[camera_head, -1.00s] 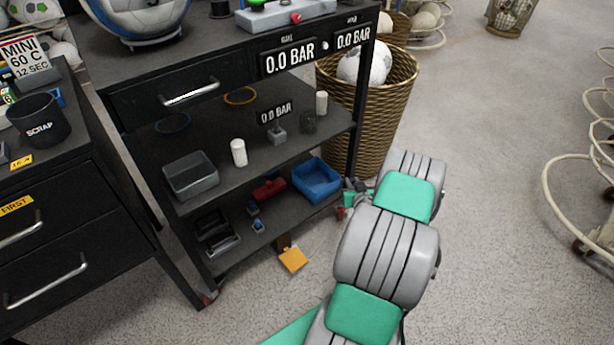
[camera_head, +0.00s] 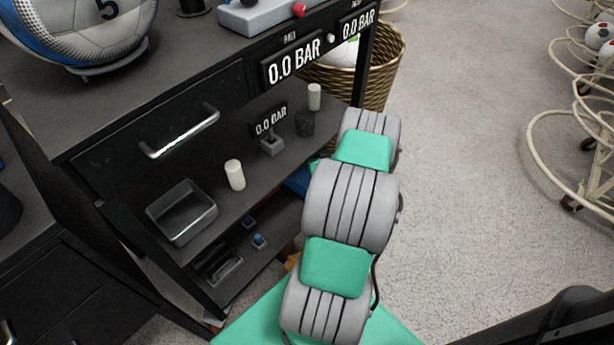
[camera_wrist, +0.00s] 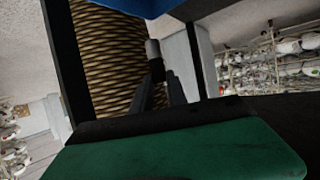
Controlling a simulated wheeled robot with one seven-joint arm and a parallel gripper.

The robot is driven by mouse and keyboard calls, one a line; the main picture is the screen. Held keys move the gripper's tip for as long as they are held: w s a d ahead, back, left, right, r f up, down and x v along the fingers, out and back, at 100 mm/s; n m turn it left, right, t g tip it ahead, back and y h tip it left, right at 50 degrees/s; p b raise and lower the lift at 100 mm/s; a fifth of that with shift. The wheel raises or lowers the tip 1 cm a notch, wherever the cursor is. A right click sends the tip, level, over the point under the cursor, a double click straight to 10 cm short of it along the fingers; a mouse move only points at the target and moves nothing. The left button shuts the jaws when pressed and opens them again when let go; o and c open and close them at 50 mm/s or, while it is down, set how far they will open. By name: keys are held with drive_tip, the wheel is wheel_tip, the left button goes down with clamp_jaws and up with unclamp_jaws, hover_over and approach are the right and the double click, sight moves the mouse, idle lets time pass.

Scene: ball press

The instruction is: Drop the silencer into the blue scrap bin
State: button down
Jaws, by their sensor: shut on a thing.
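In the wrist view, my gripper (camera_wrist: 160,78) is shut on a small grey cylinder with a darker lower part, which I take to be the silencer (camera_wrist: 153,48). A blue surface (camera_wrist: 145,6), likely the blue bin, shows at the top edge of that view, beyond the fingertips. In the head view, only a sliver of the blue bin (camera_head: 298,182) shows on the lower shelf; my arm covers the rest. My gripper and the silencer are hidden behind my arm there. I cannot tell the gap between silencer and bin.
The middle shelf (camera_head: 208,238) holds a grey tray (camera_head: 182,212), white cylinders (camera_head: 235,175) and a dark mesh cylinder (camera_head: 304,123). A wicker basket (camera_head: 385,75) stands behind the rack. Wire ball racks (camera_head: 560,150) are at right. Open floor lies between.

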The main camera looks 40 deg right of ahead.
wheel_tip(320, 180, down, 5)
drive_tip(key=b, duration=0.3)
drive_tip(key=shift+f, duration=0.2)
drive_tip(key=c, duration=1.2)
unclamp_jaws()
drive_tip(key=shift+c, duration=0.2)
drive_tip(key=p+v, duration=0.1)
drive_tip(key=v, duration=0.7)
